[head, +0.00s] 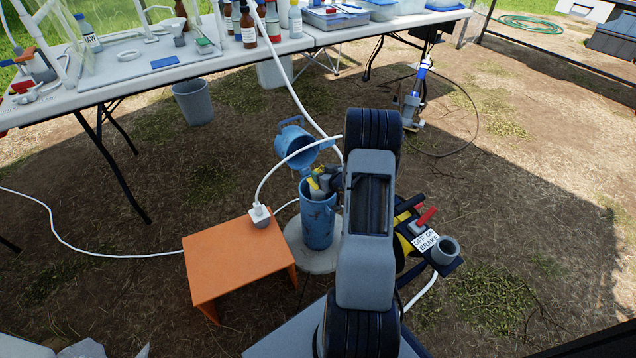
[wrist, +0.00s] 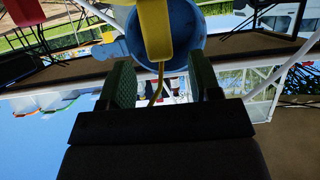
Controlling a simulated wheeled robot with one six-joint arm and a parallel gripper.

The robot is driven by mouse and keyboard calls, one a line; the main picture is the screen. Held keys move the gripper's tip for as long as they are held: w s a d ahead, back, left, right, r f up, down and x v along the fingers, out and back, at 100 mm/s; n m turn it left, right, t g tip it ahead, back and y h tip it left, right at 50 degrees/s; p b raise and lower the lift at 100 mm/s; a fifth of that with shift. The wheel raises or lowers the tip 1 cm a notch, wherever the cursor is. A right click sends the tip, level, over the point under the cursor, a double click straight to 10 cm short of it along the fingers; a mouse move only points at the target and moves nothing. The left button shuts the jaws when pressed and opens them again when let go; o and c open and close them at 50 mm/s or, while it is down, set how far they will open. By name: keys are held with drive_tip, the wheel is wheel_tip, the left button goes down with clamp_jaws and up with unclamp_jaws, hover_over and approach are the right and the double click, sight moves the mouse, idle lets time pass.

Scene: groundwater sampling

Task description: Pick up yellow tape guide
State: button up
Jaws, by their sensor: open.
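The yellow tape guide (head: 315,184) sits at the mouth of the blue well casing (head: 318,225), partly hidden by my gripper. In the wrist view the guide (wrist: 154,28) shows as a yellow piece in front of the round blue casing (wrist: 190,40), with a thin yellow tape running from it. My gripper (wrist: 163,75) is open, its two green-padded fingers apart. The guide lies just beyond the fingertips, roughly in line with the gap between them. I cannot tell whether they touch. The arm hides part of the area in the head view.
A blue hinged cap (head: 296,140) stands open behind the casing. An orange stool (head: 235,262) with a white plug (head: 260,214) is at left. A reel with a brake label (head: 425,240) is at right. White cables cross the area. A table (head: 130,85) stands behind.

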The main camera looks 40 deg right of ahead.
sight(317, 169)
drive_tip(key=b+x, duration=0.2)
drive_tip(key=x, duration=0.2)
drive_tip(key=shift+w+f, duration=0.2)
drive_tip(key=shift+w, duration=0.4)
drive_tip(key=c, duration=1)
